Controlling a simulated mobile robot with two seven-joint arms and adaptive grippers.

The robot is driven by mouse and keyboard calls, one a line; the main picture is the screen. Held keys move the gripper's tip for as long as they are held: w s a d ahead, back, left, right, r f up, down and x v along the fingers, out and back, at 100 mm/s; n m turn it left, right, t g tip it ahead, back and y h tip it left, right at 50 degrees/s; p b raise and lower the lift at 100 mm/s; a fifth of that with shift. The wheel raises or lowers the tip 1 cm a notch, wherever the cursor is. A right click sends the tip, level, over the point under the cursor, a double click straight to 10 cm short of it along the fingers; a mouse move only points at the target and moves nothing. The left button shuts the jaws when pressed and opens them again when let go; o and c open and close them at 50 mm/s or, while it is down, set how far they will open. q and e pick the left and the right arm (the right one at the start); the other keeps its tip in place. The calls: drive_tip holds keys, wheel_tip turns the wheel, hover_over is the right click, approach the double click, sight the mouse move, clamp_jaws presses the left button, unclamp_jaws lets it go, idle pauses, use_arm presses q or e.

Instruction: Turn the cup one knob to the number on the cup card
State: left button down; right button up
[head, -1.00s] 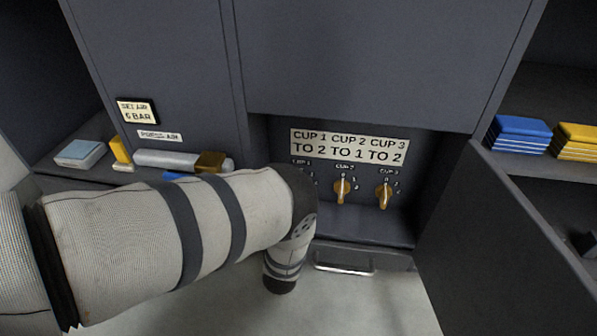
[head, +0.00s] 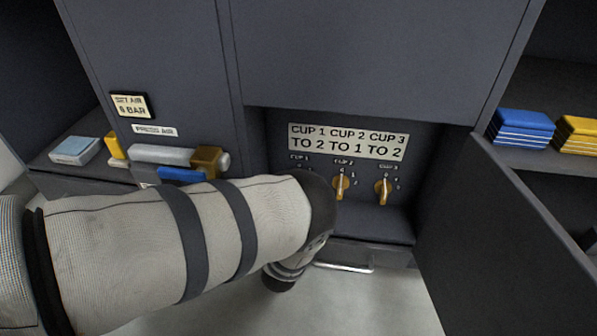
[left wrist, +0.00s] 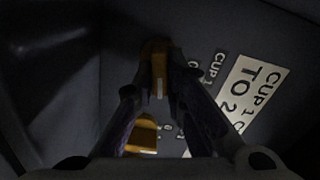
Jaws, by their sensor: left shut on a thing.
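The cup card (head: 347,141) reads CUP 1 TO 2, CUP 2 TO 1, CUP 3 TO 2 and is on the recess's back wall. In the left wrist view, my left gripper (left wrist: 160,82) is shut on the orange cup one knob (left wrist: 156,48), beside the CUP 1 label. Its dial numbers are mostly unreadable. In the head view my left arm hides this knob and the gripper. The cup two knob (head: 341,187) and cup three knob (head: 383,191) stand to the right, both roughly upright. My right gripper is not in view.
A grey door (head: 520,235) stands open at the right. Blue packs (head: 521,130) and yellow packs (head: 577,135) lie on a right shelf. At the left are a SET AIR 6 BAR sign (head: 130,106) and a grey-and-orange cylinder (head: 165,155).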

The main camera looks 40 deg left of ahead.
use_arm(q)
drive_tip(key=shift+s+f+m+b, duration=0.15)
drive_tip(key=shift+m+b, duration=0.15)
drive_tip(key=shift+m, duration=0.9)
drive_tip(key=c, duration=1.6)
unclamp_jaws()
drive_tip(key=shift+c, duration=0.2)
drive_tip(key=v, duration=1.2)
drive_tip(key=shift+a, duration=0.1)
